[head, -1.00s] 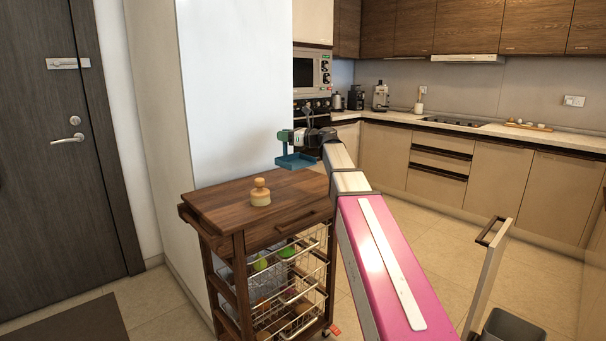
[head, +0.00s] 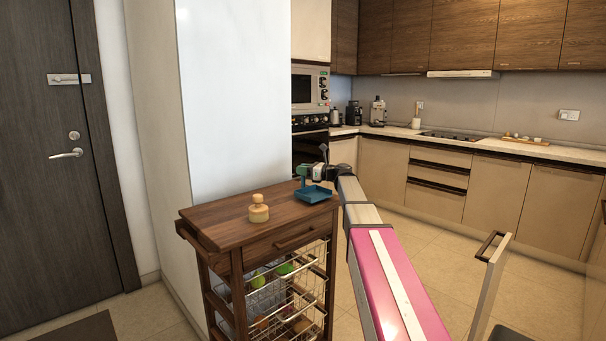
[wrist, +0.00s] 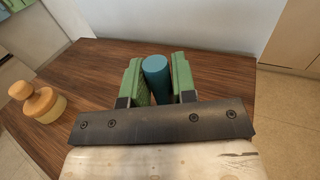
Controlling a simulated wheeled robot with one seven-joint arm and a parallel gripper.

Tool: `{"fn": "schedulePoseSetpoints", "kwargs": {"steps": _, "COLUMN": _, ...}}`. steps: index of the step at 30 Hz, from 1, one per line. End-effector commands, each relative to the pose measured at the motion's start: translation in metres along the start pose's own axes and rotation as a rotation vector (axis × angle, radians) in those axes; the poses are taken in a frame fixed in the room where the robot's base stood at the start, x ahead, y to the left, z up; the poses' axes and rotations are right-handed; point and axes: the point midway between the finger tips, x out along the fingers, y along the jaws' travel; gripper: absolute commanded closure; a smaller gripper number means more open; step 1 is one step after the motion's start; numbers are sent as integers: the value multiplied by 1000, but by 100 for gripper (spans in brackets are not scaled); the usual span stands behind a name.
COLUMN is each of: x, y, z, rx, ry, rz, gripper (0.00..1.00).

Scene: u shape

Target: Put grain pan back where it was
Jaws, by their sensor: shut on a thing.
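The blue grain pan (head: 314,193) is at the right end of the wooden cart's top (head: 232,210) in the head view. It looks level and at or just above the wood; I cannot tell if it touches. My gripper (head: 312,172) is shut on its blue handle, which shows as a blue cylinder (wrist: 156,78) between the green fingers (wrist: 157,84) in the wrist view. The pan's tray is hidden there.
A round yellow-and-wood container (head: 259,209) stands on the cart left of the pan. It also shows at the left in the wrist view (wrist: 39,103). Wire baskets (head: 290,285) hang below. A white wall panel (head: 240,95) rises behind the cart.

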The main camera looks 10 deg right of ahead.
Motion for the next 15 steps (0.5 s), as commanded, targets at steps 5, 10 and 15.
{"fn": "schedulePoseSetpoints", "kwargs": {"steps": 5, "x": 0, "y": 0, "z": -11, "rx": 0, "ry": -2, "rz": 0, "gripper": 100}}
{"fn": "schedulePoseSetpoints", "kwargs": {"steps": 10, "x": 0, "y": 0, "z": -11, "rx": 0, "ry": -1, "rz": 0, "gripper": 100}}
{"fn": "schedulePoseSetpoints", "kwargs": {"steps": 15, "x": 0, "y": 0, "z": -14, "rx": 0, "ry": -1, "rz": 0, "gripper": 58}}
